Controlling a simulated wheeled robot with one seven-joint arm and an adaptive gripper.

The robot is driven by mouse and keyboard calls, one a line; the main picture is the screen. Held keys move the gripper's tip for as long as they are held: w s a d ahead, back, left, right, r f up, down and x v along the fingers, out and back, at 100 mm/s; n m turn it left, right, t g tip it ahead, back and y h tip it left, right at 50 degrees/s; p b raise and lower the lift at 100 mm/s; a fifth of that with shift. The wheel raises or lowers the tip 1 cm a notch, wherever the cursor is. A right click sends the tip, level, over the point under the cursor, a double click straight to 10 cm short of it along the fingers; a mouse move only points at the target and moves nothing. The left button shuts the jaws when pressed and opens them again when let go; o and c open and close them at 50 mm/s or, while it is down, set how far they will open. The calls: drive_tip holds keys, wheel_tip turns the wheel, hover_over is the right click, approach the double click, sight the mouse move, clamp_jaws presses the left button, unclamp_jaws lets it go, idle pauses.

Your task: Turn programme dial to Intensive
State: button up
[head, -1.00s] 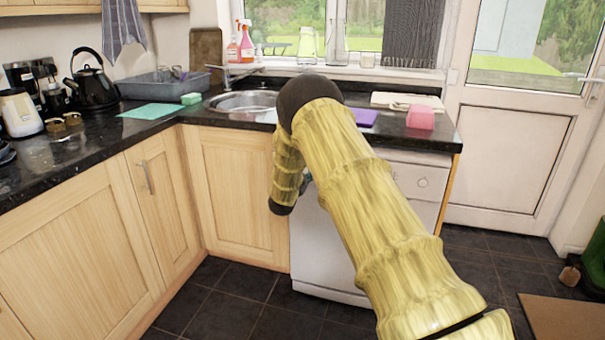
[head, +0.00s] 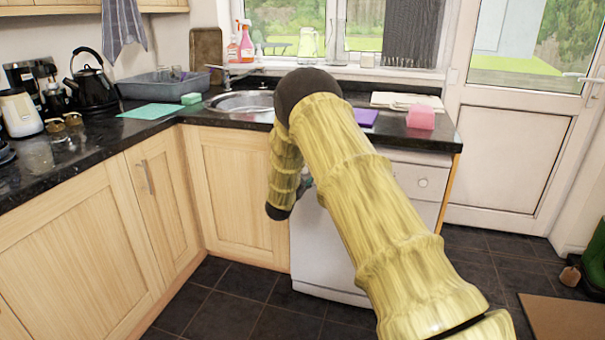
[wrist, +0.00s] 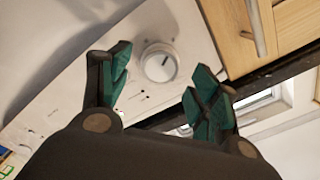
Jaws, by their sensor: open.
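The programme dial (wrist: 160,63) is a round white knob with a dark pointer line, on the white dishwasher's control panel (wrist: 65,110) in the wrist view. My gripper (wrist: 160,85) is open, its green-padded fingers on either side of the dial in the picture. I cannot tell whether they touch it. Small marks are printed on the panel near the dial, too small to read. In the head view the dishwasher (head: 325,260) stands under the counter, partly hidden by my arm. The programme dial and my gripper's fingertips are mostly hidden there.
Wooden cabinet doors (head: 240,195) stand left of the dishwasher, and a metal handle (wrist: 252,28) shows close to my gripper. The black counter (head: 75,150) runs above. A pink block (head: 421,118) sits near its right end. Dark tiled floor is clear in front.

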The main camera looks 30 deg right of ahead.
drive_tip(key=v, duration=0.9)
drive_tip(key=shift+a, duration=0.2)
drive_tip(key=shift+s, duration=0.1)
drive_tip(key=s+a+f+n+g+y, duration=0.1)
drive_tip(key=s+a+f+n+y, duration=0.3)
drive_tip(key=s+f, duration=0.5)
drive_tip(key=s+a+f+n+g+y, duration=0.1)
drive_tip(key=s+a+f+n+y, duration=0.45)
drive_tip(key=f, duration=0.75)
drive_tip(key=s+a+f+n+g+y, duration=0.1)
drive_tip(key=s+a+f+n+g, duration=0.1)
drive_tip(key=s+a+f, duration=0.35)
drive_tip(key=s+a+f+n+g, duration=0.1)
drive_tip(key=s+a+f+n, duration=0.15)
drive_tip(key=s, duration=0.65)
drive_tip(key=s+a+f+n+g+y, duration=0.1)
drive_tip(key=s+a+f+g, duration=0.15)
drive_tip(key=s+f, duration=0.4)
drive_tip(key=s+a+n+g+y, duration=0.15)
drive_tip(key=s+a, duration=0.25)
drive_tip(key=s, duration=0.8)
drive_tip(key=s+a+n+g+y, duration=0.1)
drive_tip(key=s+a+n+g, duration=0.2)
drive_tip(key=s, duration=0.8)
wheel_tip(320, 180, up, 18)
drive_tip(key=p, duration=1.8)
drive_tip(key=shift+w, duration=0.15)
drive_tip(key=shift+c, duration=0.3)
